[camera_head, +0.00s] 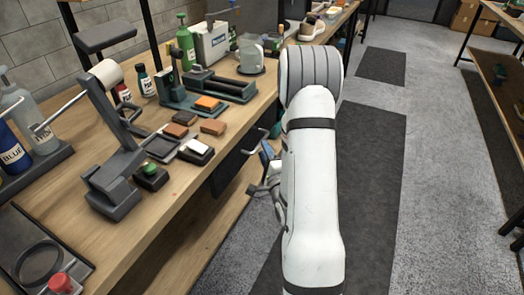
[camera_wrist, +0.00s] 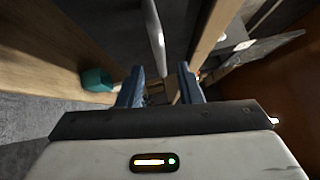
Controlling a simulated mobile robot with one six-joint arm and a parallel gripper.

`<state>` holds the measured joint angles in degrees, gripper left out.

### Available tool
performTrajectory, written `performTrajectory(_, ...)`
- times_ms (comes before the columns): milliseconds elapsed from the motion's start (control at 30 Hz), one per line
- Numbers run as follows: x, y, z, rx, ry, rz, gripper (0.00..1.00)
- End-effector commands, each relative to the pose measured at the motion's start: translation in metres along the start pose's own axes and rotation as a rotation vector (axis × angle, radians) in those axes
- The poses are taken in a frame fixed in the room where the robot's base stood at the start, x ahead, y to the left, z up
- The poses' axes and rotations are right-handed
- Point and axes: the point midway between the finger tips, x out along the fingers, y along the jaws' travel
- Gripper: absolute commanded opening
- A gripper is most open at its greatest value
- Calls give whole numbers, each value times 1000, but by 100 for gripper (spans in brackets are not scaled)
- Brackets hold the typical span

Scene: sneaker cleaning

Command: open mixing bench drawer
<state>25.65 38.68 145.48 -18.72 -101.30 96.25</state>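The mixing bench (camera_head: 160,215) runs along the left in the head view. Its drawer (camera_head: 228,170) has a dark front under the wooden top and looks closed. A grey bar handle (camera_head: 256,141) stands out from that front. My gripper (camera_head: 267,155) is beside the drawer front, close to the handle and partly hidden by my white arm. In the wrist view my gripper (camera_wrist: 161,88) is open, its two blue-grey fingers apart. A grey bar (camera_wrist: 156,35), apparently the handle, reaches toward the gap between the fingertips. I cannot tell whether it touches them.
Bottles, a paper-roll stand, brushes and blocks, and a pitcher (camera_head: 250,52) crowd the bench top. A wooden lower shelf (camera_head: 205,235) lies under the drawer. Dark mats (camera_head: 370,170) cover the open aisle floor at right. Another shelf unit (camera_head: 500,75) stands at far right.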

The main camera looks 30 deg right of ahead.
Motion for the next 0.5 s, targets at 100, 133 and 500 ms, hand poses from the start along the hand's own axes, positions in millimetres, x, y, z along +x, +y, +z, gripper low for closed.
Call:
performTrajectory(100, 7, 6, -1, -3, -3, -5, 33)
performTrajectory(133, 8, 5, -1, -2, -3, -6, 33)
performTrajectory(500, 36, -2, 0, -1, 1, -2, 33)
